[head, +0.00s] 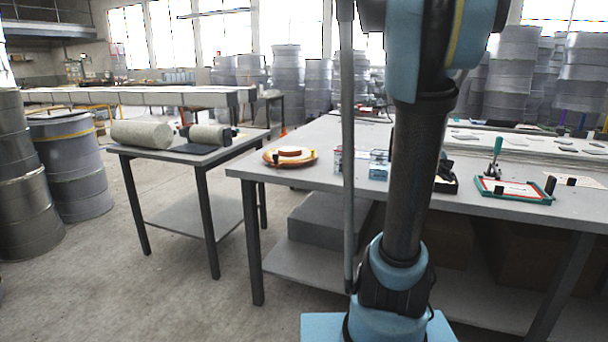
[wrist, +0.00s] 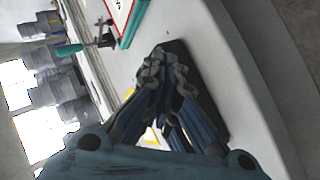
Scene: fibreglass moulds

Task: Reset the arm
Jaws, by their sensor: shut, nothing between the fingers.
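My gripper (wrist: 160,62) shows in the wrist view with its dark, jointed fingers drawn together at the tips. It is shut and empty. It is over the grey worktop (wrist: 215,40), with a dark flat item (wrist: 205,85) partly hidden behind the fingers. In the head view my blue and black arm rises in front of the workbench (head: 330,150) and leaves the top of the picture. My gripper is not seen there.
A side table (head: 190,154) holds rolls. Drums (head: 72,170) stand left.

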